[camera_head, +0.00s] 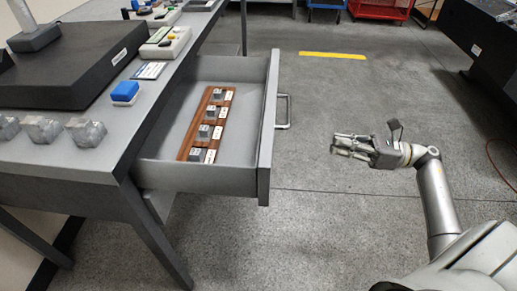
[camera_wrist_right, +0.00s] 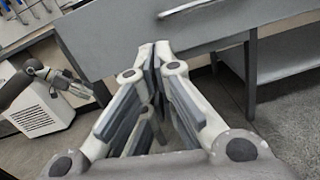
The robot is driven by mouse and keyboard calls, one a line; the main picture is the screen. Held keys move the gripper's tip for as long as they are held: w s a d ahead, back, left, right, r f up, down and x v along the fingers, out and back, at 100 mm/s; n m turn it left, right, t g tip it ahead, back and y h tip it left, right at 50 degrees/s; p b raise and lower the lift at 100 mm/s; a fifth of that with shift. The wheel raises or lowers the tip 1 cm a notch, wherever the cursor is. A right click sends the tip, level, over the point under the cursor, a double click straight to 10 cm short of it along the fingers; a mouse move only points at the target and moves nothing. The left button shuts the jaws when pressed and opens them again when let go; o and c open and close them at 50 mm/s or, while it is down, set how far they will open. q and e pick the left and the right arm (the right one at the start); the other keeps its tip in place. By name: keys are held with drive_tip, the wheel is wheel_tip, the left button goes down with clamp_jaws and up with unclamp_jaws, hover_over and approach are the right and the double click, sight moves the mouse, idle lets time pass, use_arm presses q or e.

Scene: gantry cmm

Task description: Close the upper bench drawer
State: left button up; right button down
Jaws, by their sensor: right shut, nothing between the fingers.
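The upper bench drawer (camera_head: 225,178) is pulled out to the right from under the grey bench in the head view. Its front panel (camera_head: 267,140) carries a bar handle (camera_head: 284,111) on the outer face. My right gripper (camera_head: 338,144) is shut and empty, to the right of the drawer front and apart from it. In the right wrist view the shut fingertips (camera_wrist_right: 154,48) point toward a grey panel (camera_wrist_right: 215,22) with a bar handle (camera_wrist_right: 190,8) at the top edge. My left gripper is not in the head view; a gripper (camera_wrist_right: 72,85) shows at the left of the wrist view, its jaws unclear.
A wooden strip (camera_head: 208,125) with several metal blocks lies in the drawer. The bench top (camera_head: 75,150) holds a dark plate (camera_head: 70,65), metal cubes (camera_head: 42,131) and a blue block (camera_head: 125,91). The floor between drawer and gripper is clear. A red cart (camera_head: 380,10) stands far back.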

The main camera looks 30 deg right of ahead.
sight(182, 145)
use_arm(q)
drive_tip(key=shift+s+a+r+g, duration=0.25)
drive_tip(key=shift+s+a, duration=0.1)
drive_tip(key=shift+s, duration=0.15)
drive_tip(key=shift+s+a+r+g, duration=0.1)
drive_tip(key=shift+s+a+g, duration=0.2)
drive_tip(key=shift+s, duration=0.15)
use_arm(e)
drive_tip(key=w+a+n, duration=0.1)
drive_tip(key=w+a, duration=0.2)
drive_tip(key=a, duration=0.3)
drive_tip(key=w+a+n+g, duration=0.1)
drive_tip(key=w+a, duration=0.3)
drive_tip(key=a, duration=0.2)
drive_tip(key=shift+a, duration=0.35)
